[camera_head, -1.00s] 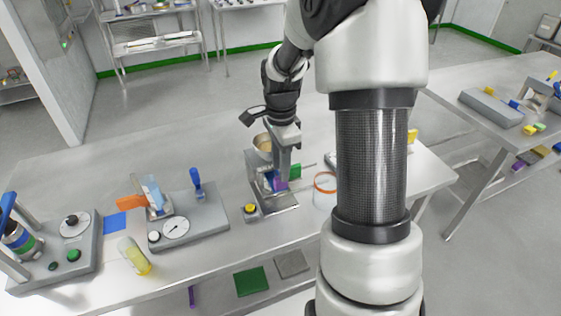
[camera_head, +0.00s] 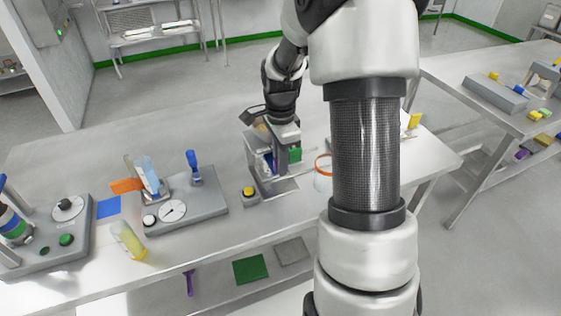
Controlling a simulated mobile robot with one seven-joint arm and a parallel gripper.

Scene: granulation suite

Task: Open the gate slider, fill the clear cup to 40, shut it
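A small dispensing stand (camera_head: 254,158) with a tan hopper top stands at the middle of the table. A green piece (camera_head: 295,155) shows on its right side; I cannot tell for sure that it is the gate slider. My gripper (camera_head: 286,168) points down at the stand, in front of the hopper, and hides much of it. Its fingertips are too small and covered to tell whether they are open or shut. A clear cup with an orange rim (camera_head: 323,176) stands right of the stand, partly hidden by my arm. Any fill level or mark is not readable.
A yellow button (camera_head: 249,192) sits at the stand's front left. Left are a grey unit with a dial (camera_head: 187,214), a blue-handled lever (camera_head: 192,166), blue and orange cards, and a tilted yellow-filled vial (camera_head: 128,240). Bare table lies behind these.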

